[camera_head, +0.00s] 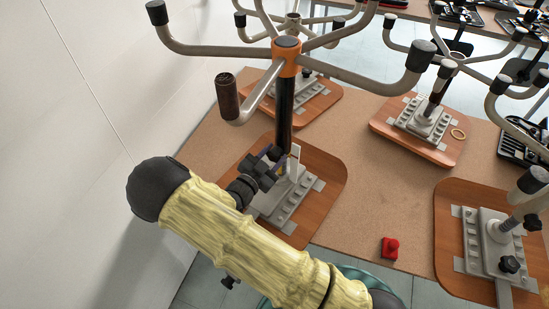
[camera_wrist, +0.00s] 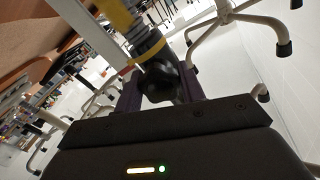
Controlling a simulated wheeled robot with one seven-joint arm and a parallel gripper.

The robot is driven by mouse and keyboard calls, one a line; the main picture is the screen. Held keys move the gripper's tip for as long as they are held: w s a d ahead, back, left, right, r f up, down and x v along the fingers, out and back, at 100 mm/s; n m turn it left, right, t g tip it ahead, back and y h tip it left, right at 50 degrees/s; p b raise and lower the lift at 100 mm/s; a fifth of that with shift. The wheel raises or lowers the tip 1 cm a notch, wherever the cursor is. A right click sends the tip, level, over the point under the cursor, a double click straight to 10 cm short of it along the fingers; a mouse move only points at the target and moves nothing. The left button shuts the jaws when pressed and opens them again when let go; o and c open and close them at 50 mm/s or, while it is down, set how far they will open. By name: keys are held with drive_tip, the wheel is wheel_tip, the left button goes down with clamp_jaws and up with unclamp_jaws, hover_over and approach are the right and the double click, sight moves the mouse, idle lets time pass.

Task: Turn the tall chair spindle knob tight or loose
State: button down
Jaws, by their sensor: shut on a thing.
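The tall chair spindle (camera_head: 284,120) is a dark upright post with an orange collar at its top. It rises from a grey plate mechanism on an upturned wooden seat (camera_head: 325,165). My gripper (camera_head: 268,165) is low beside the spindle, at its left. In the wrist view the black lobed knob (camera_wrist: 158,82) sits between the two dark purple fingers of my gripper (camera_wrist: 160,92), which are shut on it. A yellow and grey part shows just beyond the knob. In the head view my wrist and gripper largely hide the knob.
Curved metal chair legs with black caps (camera_head: 420,55) spread above my arm. A brown capped leg end (camera_head: 227,96) hangs close to it. More upturned seats (camera_head: 425,125) and a red knobbed piece (camera_head: 390,247) lie on the brown table (camera_head: 350,220). A white wall (camera_head: 100,90) stands at left.

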drive_tip(key=m+b, duration=0.3)
drive_tip(key=shift+f, duration=0.2)
drive_tip(key=shift+r+m, duration=0.2)
drive_tip(key=shift+m, duration=0.2)
drive_tip(key=shift+b, duration=0.3)
drive_tip(key=shift+f+m+b, duration=0.15)
drive_tip(key=shift+m+b, duration=0.15)
drive_tip(key=shift+b, duration=0.05)
drive_tip(key=m+b, duration=0.2)
drive_tip(key=b, duration=0.1)
drive_tip(key=shift+m+b, duration=0.35)
drive_tip(key=shift+m, duration=0.05)
drive_tip(key=c, duration=0.6)
unclamp_jaws()
drive_tip(key=shift+o, duration=0.2)
